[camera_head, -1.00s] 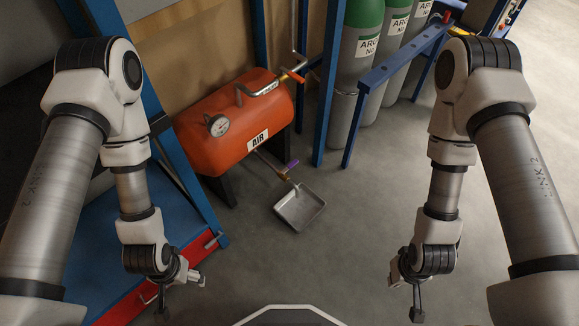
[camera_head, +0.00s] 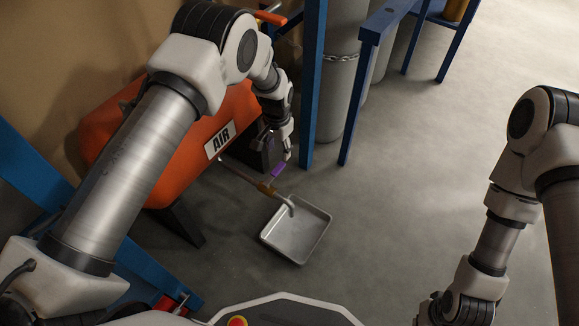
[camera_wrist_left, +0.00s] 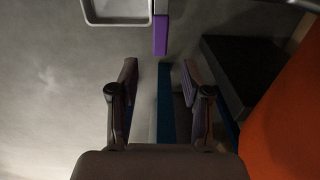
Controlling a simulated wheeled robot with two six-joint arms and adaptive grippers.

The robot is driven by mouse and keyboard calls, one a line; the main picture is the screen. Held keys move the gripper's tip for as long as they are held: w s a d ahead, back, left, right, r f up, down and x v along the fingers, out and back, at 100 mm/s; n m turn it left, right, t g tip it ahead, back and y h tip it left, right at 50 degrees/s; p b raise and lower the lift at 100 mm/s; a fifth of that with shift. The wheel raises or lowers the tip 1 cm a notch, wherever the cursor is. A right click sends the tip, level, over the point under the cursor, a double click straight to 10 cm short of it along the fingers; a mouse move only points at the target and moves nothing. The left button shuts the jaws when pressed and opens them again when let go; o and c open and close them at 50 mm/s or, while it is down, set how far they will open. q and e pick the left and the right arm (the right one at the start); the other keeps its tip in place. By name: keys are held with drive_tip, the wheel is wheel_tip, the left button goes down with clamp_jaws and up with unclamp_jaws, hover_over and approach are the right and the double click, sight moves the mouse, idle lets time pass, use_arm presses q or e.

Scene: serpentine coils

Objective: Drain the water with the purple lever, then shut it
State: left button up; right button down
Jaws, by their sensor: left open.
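The purple lever (camera_head: 278,170) sits on a brass valve (camera_head: 265,188) on the thin drain pipe of the orange air tank (camera_head: 165,150). A pale outlet spout (camera_head: 288,202) points down over a grey metal tray (camera_head: 297,238); I cannot make out any flowing water. My left gripper (camera_head: 287,155) is just above and beside the lever, apart from it. In the left wrist view, the lever (camera_wrist_left: 161,35) lies ahead of the two spread fingers (camera_wrist_left: 162,85), in line with the gap, which is empty. My right gripper (camera_head: 430,312) is partly cut off at the bottom edge.
A blue post (camera_head: 313,90) stands right behind my left gripper. Grey cylinders (camera_head: 343,90) and a blue rack (camera_head: 372,35) stand farther right. A dark tank foot (camera_head: 178,222) rests on the floor. The grey floor right of the tray is clear.

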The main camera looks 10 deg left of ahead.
sight(278, 167)
use_arm(q)
drive_tip(key=shift+s+f, duration=0.1)
drive_tip(key=shift+f, duration=0.35)
wheel_tip(278, 167, down, 6)
drive_tip(key=b, duration=0.3)
drive_tip(key=shift+f, duration=0.25)
drive_tip(key=shift+a, duration=0.1)
clamp_jaws()
